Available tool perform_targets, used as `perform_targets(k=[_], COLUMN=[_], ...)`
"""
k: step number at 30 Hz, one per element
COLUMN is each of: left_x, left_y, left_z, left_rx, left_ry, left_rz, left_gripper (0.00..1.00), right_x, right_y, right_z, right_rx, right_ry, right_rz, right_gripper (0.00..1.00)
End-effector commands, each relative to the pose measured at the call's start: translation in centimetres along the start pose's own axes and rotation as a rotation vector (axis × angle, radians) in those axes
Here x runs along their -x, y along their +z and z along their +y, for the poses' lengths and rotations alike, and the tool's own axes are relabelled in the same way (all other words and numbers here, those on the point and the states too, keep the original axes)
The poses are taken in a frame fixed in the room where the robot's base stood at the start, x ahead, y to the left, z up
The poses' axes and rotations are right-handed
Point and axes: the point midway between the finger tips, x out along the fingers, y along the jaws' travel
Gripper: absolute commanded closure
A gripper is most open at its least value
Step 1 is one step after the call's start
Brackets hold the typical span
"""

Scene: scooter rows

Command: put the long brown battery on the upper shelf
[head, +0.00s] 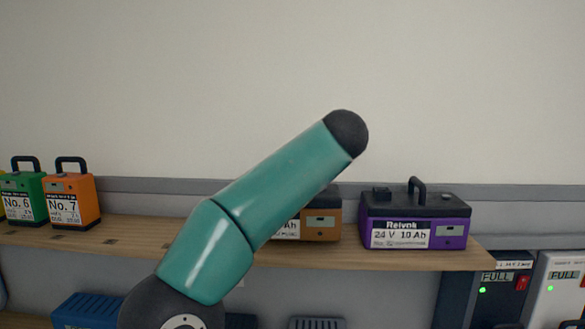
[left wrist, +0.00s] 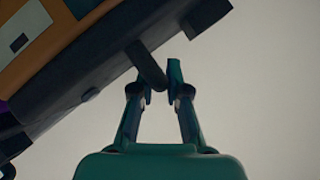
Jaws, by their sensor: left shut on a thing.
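The long brown battery (head: 323,226) appears to stand on the upper shelf (head: 400,259), just left of the purple battery. My teal left arm covers its left part and its handle in the head view. In the left wrist view the brown battery (left wrist: 88,30) shows at upper left, with its dark lid and handle tilted in the picture. My left gripper (left wrist: 160,92) is shut on the battery's dark handle. That gripper is hidden behind the arm in the head view. My right gripper is in neither view.
The purple battery (head: 415,220) stands near the shelf's right end. Orange (head: 72,200) and green (head: 30,197) batteries stand at the shelf's left. Two charger units, dark (head: 497,300) and white (head: 556,290), are at lower right. A blue unit (head: 87,312) is below the shelf.

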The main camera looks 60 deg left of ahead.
Motion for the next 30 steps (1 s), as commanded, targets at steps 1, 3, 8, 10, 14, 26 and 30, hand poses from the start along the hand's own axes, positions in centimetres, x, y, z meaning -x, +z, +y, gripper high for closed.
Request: perform_targets(k=[1,3,8,10,14,26,30], left_x=[-0.26,-0.45,-0.51,-0.49,-0.59,-0.53,0.15], left_y=[0.40,0.68,0.73,0.71,0.86,0.82,0.74], left_z=[0.04,0.31,0.46,0.46,0.82,0.88,0.96], left_rx=[0.004,0.005,0.006,0.006,0.001,-0.001,-0.001], left_ry=[-0.005,-0.005,-0.004,-0.004,0.001,0.001,0.003], left_rz=[0.005,0.006,0.007,0.007,0.000,0.001,0.004], left_gripper=[1.00,1.00,1.00,1.00,0.77,0.61,0.61], right_x=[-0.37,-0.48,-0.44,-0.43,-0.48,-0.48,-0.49], right_y=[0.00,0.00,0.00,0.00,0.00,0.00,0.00], right_z=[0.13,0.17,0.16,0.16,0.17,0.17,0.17], right_rx=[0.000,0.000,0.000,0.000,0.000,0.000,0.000], right_ry=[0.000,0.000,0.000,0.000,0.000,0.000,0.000], right_rz=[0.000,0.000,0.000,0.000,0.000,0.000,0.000], right_gripper=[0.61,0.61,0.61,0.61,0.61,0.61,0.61])
